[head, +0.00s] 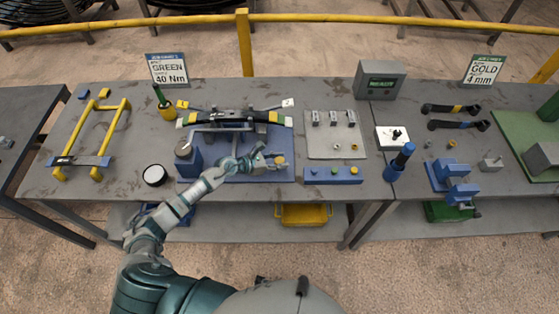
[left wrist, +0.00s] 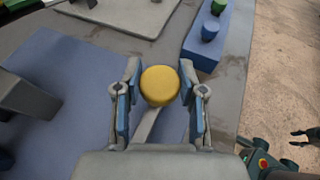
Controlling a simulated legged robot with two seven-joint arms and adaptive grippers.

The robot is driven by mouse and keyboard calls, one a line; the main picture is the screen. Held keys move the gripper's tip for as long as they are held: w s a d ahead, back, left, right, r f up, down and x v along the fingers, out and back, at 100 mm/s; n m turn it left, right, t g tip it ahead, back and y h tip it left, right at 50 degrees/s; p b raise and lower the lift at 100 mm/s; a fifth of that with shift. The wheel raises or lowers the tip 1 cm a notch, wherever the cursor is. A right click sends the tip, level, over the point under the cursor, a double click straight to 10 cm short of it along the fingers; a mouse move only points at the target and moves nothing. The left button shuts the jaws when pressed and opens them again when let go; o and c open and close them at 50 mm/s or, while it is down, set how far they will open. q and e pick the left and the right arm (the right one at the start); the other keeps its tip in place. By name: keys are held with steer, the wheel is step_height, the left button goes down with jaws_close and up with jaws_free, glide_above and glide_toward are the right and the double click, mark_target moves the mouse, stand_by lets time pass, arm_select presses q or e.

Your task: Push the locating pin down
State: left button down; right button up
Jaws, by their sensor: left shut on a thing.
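A yellow round knob (left wrist: 160,86) sits between the two fingers of my left gripper (left wrist: 162,100) in the left wrist view. A grey bar runs from under the knob back between the fingers. The knob also shows in the head view (head: 281,160), at the right side of the blue fixture plate (head: 230,172). My left gripper (head: 272,161) is shut on it. I cannot tell whether this knob is the top of the locating pin. A dark leaf spring (head: 232,117) lies across the back of the fixture.
A blue block with coloured buttons (head: 333,176) stands right of the fixture. A grey tray with clips (head: 335,133) is behind it. A yellow frame (head: 92,135) stands further left.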

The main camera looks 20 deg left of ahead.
arm_select(q)
step_height(320, 180, down, 3)
steer(key=shift+f+b, duration=0.1)
steer(key=shift+b, duration=0.7)
steer(key=shift+s, duration=0.1)
arm_select(e)
step_height(320, 180, down, 2)
steer(key=shift+s+f, duration=0.1)
steer(key=shift+f, duration=0.05)
arm_select(q)
steer(key=c, duration=0.9)
jaws_free()
steer(key=shift+o, duration=1.2)
steer(key=shift+a, duration=0.1)
